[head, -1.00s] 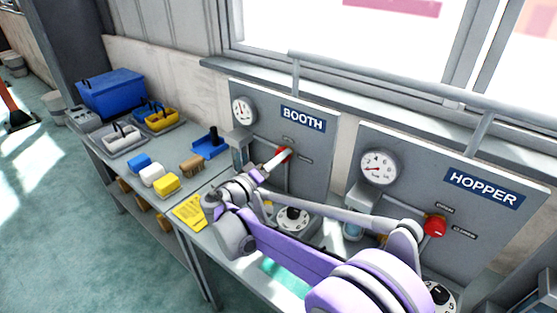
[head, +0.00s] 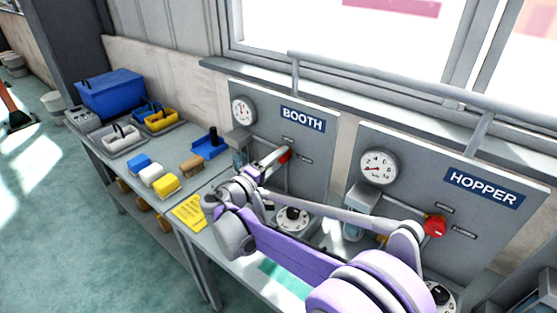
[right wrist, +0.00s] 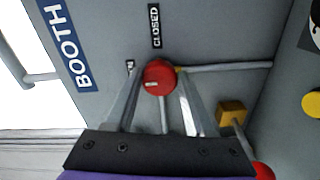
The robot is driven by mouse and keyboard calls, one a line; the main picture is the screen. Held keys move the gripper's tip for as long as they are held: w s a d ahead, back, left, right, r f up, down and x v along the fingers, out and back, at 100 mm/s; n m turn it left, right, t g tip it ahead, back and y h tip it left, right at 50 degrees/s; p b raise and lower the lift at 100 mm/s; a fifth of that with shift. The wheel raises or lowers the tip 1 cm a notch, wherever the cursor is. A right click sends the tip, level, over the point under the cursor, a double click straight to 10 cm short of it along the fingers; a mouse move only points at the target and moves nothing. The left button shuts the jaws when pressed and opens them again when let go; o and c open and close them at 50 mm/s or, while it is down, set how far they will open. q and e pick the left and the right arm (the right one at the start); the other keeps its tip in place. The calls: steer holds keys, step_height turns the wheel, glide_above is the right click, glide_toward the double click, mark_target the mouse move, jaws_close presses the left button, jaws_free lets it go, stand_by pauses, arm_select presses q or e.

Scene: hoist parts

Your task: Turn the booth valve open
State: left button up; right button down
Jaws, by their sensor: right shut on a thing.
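The booth valve's red knob (head: 285,155) is on the grey panel under the BOOTH sign (head: 303,120). In the right wrist view the round red knob (right wrist: 159,77) sits between my two fingers, below the CLOSED label (right wrist: 155,26). My right gripper (head: 277,159) reaches the knob from the lower left and is shut on it; the wrist view also shows the gripper (right wrist: 159,90) around it. The other position label is mostly hidden by a finger. My left gripper is not in view.
The HOPPER panel (head: 400,150) with its own red knob (head: 434,227) stands to the right. A booth gauge (head: 243,111) is at upper left. The bench at left holds a blue bin (head: 110,94), small trays, blocks and a brush. My right arm crosses over the bench front.

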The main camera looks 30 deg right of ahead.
steer(key=shift+c, duration=1.3)
jaws_free()
steer(key=v, duration=1)
steer(key=shift+s+a+b, duration=0.2)
steer(key=shift+a+b, duration=0.1)
steer(key=shift+a, duration=0.05)
